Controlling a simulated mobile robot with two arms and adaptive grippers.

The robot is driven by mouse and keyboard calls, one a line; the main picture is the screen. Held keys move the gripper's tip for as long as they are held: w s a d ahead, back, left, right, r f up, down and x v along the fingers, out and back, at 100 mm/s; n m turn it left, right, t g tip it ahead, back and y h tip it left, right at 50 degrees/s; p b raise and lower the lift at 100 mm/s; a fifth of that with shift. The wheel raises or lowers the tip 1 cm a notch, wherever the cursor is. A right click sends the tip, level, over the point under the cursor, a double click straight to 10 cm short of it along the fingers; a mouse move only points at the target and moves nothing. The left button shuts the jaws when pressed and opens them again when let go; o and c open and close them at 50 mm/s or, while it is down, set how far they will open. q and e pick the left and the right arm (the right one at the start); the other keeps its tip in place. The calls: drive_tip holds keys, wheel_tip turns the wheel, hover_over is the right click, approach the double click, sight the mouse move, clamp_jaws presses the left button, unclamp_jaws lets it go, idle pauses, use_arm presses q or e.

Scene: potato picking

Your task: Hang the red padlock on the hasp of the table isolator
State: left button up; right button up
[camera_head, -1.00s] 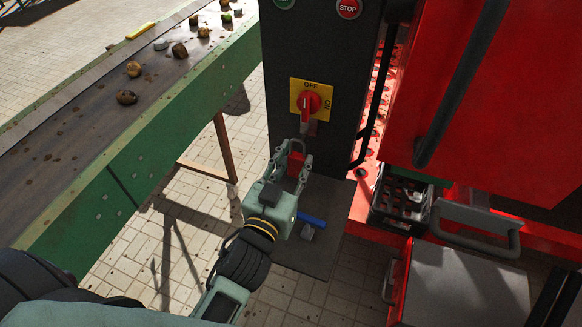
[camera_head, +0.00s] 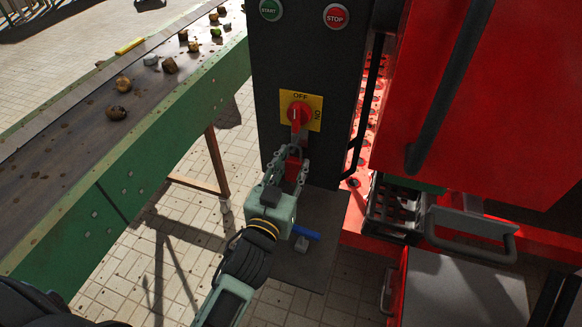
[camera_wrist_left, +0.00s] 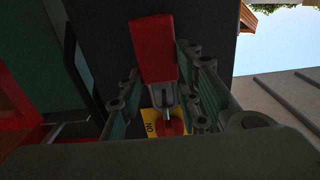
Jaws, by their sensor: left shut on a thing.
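The table isolator (camera_head: 314,112) is a yellow plate with a red rotary switch on a dark grey panel, marked OFF at the top and ON at the right. Its grey hasp (camera_head: 298,136) hangs below the red knob. My left gripper (camera_head: 290,168) is shut on the red padlock (camera_head: 293,168), just below the hasp. In the left wrist view the padlock's red body (camera_wrist_left: 152,50) is between the fingers, and its shackle points toward the isolator (camera_wrist_left: 168,122). I cannot tell whether the shackle touches the hasp. My right gripper is not in view.
A green conveyor (camera_head: 150,135) with several potatoes runs along the left. START and STOP buttons (camera_head: 337,16) are above the isolator. A blue-handled item (camera_head: 305,233) lies on the grey plate below. A black crate (camera_head: 392,212) and red machinery (camera_head: 480,100) stand at the right.

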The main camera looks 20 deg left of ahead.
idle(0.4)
use_arm(q)
drive_tip(key=o, duration=1.3)
drive_tip(key=shift+s, duration=0.15)
